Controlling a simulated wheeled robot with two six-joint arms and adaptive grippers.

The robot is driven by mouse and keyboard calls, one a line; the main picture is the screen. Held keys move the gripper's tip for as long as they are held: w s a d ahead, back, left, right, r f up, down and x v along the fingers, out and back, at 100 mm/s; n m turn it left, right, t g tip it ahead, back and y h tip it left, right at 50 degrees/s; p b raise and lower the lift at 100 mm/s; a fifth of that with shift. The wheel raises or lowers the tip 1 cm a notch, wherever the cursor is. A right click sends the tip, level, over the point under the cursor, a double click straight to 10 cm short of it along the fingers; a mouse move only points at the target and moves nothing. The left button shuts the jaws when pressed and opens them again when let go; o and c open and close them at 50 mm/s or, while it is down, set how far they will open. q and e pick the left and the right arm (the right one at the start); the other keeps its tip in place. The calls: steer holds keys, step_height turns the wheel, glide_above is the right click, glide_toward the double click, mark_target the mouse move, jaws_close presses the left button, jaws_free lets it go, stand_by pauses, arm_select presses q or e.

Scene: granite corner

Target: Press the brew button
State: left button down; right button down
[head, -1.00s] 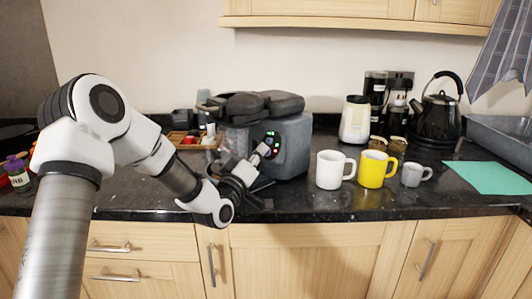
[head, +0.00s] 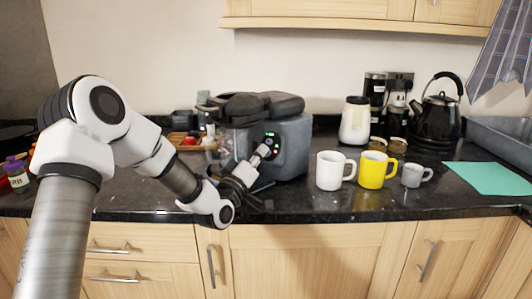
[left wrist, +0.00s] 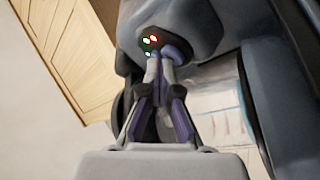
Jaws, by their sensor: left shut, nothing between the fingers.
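The grey coffee machine (head: 292,143) stands on the dark counter. A small dark panel with green and red lights (head: 272,143) is on its front. My left gripper (head: 264,151) is shut and empty, with its fingertips at the lower part of that panel. In the left wrist view the shut fingertips (left wrist: 161,54) overlap the lower edge of the lit panel (left wrist: 150,41). They cover part of it, and I cannot tell whether they touch a button. My right gripper is not in view.
A white mug (head: 329,171), a yellow mug (head: 372,170) and a small grey mug (head: 412,175) stand right of the machine. Behind them are a cream jar (head: 354,122) and a black kettle (head: 438,118). The counter front (head: 350,207) is clear.

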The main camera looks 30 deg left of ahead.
arm_select(q)
steer(key=shift+s+r, duration=0.3)
steer(key=shift+s, duration=0.2)
steer(key=s+r+p, duration=0.1)
steer(key=s, duration=0.1)
steer(key=s+r+p, duration=0.1)
steer(key=s, duration=0.1)
steer(key=shift+s+r, duration=0.2)
steer(key=shift+d+f, duration=0.1)
stand_by(0.6)
